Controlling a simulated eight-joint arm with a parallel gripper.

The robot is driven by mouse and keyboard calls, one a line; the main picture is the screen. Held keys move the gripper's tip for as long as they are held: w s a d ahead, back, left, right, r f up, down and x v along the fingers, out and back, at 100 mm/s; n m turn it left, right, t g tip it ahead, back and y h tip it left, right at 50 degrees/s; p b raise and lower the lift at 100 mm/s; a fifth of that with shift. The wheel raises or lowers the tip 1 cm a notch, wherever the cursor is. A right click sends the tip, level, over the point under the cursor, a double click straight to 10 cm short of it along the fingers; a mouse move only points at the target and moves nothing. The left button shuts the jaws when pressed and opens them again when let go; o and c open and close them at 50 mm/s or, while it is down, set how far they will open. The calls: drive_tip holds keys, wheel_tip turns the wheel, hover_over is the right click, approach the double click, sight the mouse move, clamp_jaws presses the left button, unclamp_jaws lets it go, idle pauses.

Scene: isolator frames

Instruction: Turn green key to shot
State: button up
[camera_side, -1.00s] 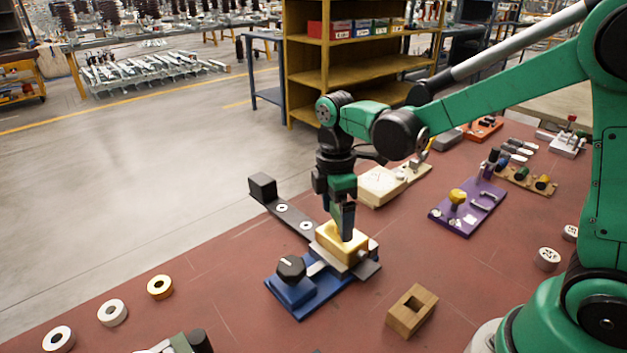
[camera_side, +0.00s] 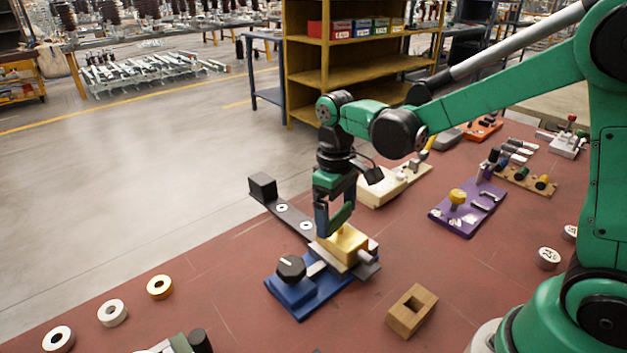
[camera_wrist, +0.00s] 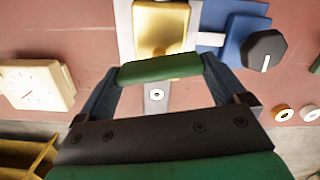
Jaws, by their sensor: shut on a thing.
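The green key (camera_side: 341,214) is a flat green bar. It sits at the top of the gold block (camera_side: 345,246), and its lower end is close to or in the block; I cannot tell which. My gripper (camera_side: 334,220) is shut on the key from above. In the wrist view the key (camera_wrist: 158,67) spans between my two dark blue fingertips (camera_wrist: 160,72), with the gold block (camera_wrist: 160,28) just beyond it. The block rests on a grey plate with a silver cylinder (camera_side: 366,256) at its right side. I see no readable "shot" mark.
A blue base (camera_side: 298,300) with a black knob (camera_side: 291,268) adjoins the gold block. A dark bar (camera_side: 281,215) runs behind it. A wooden block with a square hole (camera_side: 423,297) lies to the right, a cream fixture (camera_side: 376,190) behind, and a purple board (camera_side: 462,222) farther right.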

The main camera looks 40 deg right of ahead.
sight(340, 210)
drive_tip(key=shift+m, duration=1.2)
drive_tip(key=o, duration=0.9)
drive_tip(key=shift+w+r, duration=0.2)
drive_tip(key=shift+r, duration=2.6)
drive_tip(key=shift+s+d+r+t, duration=0.15)
drive_tip(key=shift+s+r+t, duration=0.15)
drive_tip(key=shift+s, duration=0.1)
drive_tip(key=shift+s+d+t, duration=0.2)
drive_tip(key=shift+s+t, duration=0.75)
drive_tip(key=shift+t, duration=0.3)
drive_tip(key=shift+s+d+t, duration=0.15)
drive_tip(key=shift+s+t, duration=0.75)
drive_tip(key=shift+t, duration=0.3)
drive_tip(key=shift+s+d+t, duration=0.2)
drive_tip(key=shift+s+t, duration=0.75)
drive_tip(key=shift+t, duration=0.3)
